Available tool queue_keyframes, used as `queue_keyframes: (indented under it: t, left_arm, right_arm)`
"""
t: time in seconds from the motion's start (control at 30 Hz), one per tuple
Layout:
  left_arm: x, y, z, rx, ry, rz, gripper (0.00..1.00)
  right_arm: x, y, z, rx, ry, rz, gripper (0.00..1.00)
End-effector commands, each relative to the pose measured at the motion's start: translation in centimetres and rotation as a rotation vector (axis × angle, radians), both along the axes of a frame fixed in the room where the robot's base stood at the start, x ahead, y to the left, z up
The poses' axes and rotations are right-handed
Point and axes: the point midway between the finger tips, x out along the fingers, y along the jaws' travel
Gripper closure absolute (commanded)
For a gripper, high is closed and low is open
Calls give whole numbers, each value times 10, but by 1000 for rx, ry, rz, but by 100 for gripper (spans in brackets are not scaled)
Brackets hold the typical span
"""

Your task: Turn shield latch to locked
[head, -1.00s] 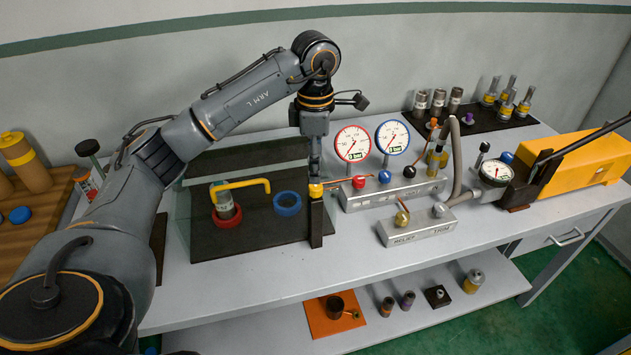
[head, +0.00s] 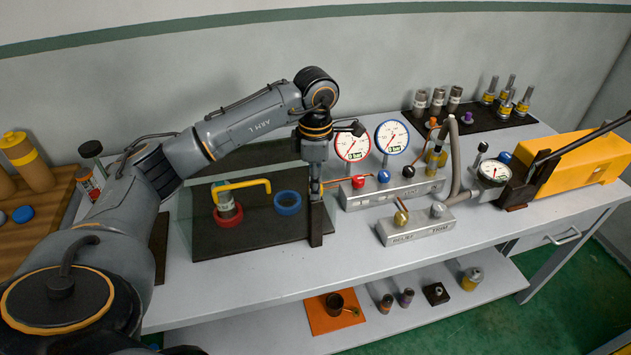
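The clear shield with its yellow handle (head: 240,185) stands over the dark mat on the bench. A dark latch post (head: 316,228) rises at the shield's right edge. My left gripper (head: 316,192) points straight down at the top of this post, where the small yellow latch knob is now mostly hidden behind the fingers. The fingers are too small and covered to tell whether they are shut on the knob. My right gripper is not in view.
Behind the shield are a red ring (head: 228,218) holding a metal fitting and a blue ring (head: 287,202). Close right of the gripper stands the valve manifold (head: 395,190) with two gauges. A relief block (head: 418,230) sits in front of it. Bench in front of the post is clear.

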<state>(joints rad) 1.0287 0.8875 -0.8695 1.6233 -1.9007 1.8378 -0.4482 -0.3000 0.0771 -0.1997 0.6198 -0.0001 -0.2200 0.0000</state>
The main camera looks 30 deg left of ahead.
Motion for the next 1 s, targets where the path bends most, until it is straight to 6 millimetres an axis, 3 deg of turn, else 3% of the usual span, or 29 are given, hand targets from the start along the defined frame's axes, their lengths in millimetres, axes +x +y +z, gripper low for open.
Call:
queue_keyframes:
  t: [0.53, 0.57, 0.63, 1.0]
  left_arm:
    - [0, 0, 0, 0, -1, 107, 100]
    - [0, 0, 0, 0, -1, 107, 65]
    - [0, 0, 0, 0, -1, 107, 50]
    - [0, 0, 3, 0, -1, 106, 48]
  right_arm:
    - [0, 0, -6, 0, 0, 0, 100]
    - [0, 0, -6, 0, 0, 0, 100]
    - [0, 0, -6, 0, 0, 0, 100]
    - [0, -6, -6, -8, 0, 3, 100]
